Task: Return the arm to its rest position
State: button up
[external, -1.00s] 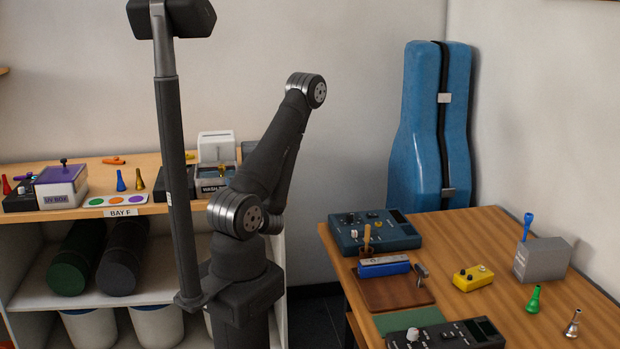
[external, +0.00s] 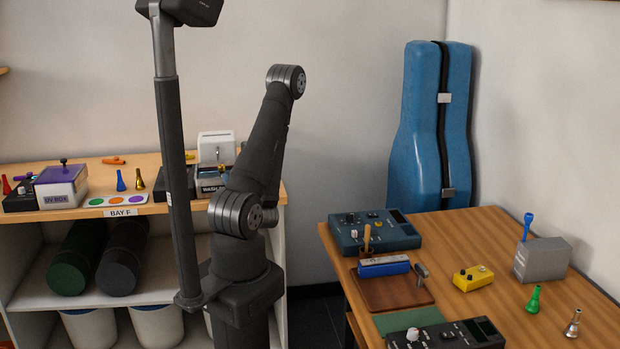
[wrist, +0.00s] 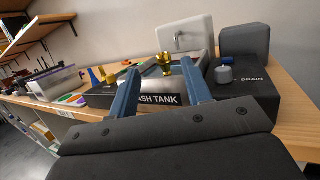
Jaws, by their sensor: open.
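My gripper (wrist: 160,68) is open in the wrist view, its two blue-grey fingers apart with nothing held between them. A gold mouthpiece (wrist: 165,61) shows at the tank, in the gap between the fingertips. In the external view my arm stands bent above its base, and my gripper is hidden behind the arm. The wash tank (external: 207,184) shows there beside the arm, partly covered.
The shelf top (external: 110,168) also holds a UV box (external: 62,187), a blue mouthpiece (external: 121,181), another gold mouthpiece (external: 140,180) and a colour-dotted card (external: 116,200). A drain unit (wrist: 245,88) is right of the tank. The wooden table (external: 460,235) at right carries pedals and mouthpieces.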

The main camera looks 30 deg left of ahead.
aim_at(224, 166)
jog(key=shift+x, duration=3.7)
jog(key=shift+d, duration=0.1)
jog(key=shift+v, duration=5.1)
jog(key=x, duration=0.8)
jog(key=f+x, duration=0.1)
jog(key=x, duration=0.3)
notch_tip(224, 166, up, 6)
jog(key=d, duration=0.1)
jog(key=shift+w+d, duration=0.3)
jog(key=shift+d, duration=0.1)
jog(key=shift+r, duration=0.1)
